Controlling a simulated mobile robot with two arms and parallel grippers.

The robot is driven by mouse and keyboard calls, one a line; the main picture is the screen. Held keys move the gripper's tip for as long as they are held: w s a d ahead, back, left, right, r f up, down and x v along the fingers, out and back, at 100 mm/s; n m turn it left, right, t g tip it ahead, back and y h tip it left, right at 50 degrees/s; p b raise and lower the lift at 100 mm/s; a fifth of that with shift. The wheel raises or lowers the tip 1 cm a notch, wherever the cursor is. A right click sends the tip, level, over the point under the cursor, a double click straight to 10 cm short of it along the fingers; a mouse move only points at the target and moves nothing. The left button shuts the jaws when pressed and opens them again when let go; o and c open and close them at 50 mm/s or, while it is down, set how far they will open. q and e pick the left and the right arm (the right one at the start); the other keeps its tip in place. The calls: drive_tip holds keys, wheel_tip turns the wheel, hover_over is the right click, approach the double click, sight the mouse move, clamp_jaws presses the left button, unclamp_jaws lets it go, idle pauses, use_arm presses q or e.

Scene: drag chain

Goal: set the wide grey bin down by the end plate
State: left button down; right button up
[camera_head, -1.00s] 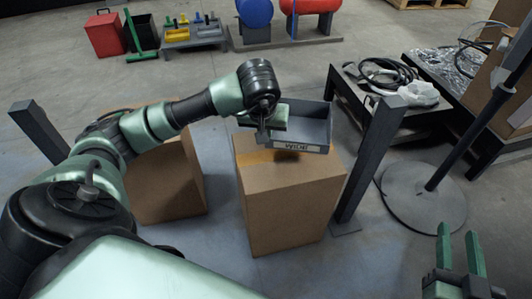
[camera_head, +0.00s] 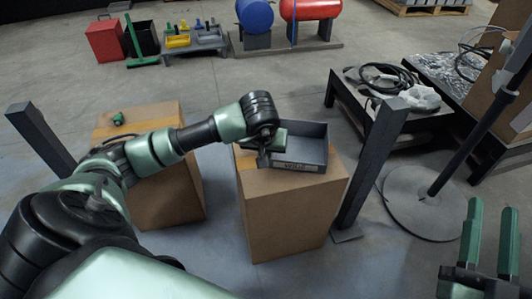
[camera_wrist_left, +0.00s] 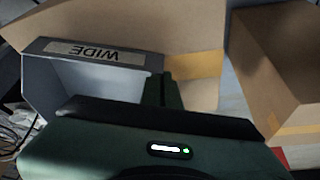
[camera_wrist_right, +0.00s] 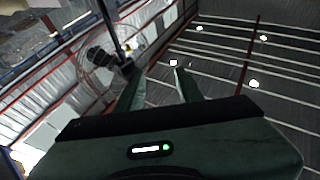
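The wide grey bin (camera_head: 300,153) is an open tray with a WIDE label on its front, which also reads in the left wrist view (camera_wrist_left: 95,52). It is level at the top of the right cardboard box (camera_head: 290,205); whether it touches the box is unclear. My left gripper (camera_head: 268,152) is at the bin's left side, its fingers (camera_wrist_left: 162,90) closed on the side wall. A dark grey upright plate (camera_head: 372,155), possibly the end plate, stands just right of the box. My right gripper (camera_head: 488,240) is open and empty at the lower right.
A second cardboard box (camera_head: 165,195) with a small green item (camera_head: 118,119) on it stands left, beside another grey post (camera_head: 40,138). A low black table (camera_head: 345,95) with cables and a round stand base (camera_head: 420,200) are at the right.

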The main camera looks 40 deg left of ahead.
use_arm(q)
drive_tip(key=c, duration=1.7)
unclamp_jaws()
drive_tip(key=shift+f, duration=0.1)
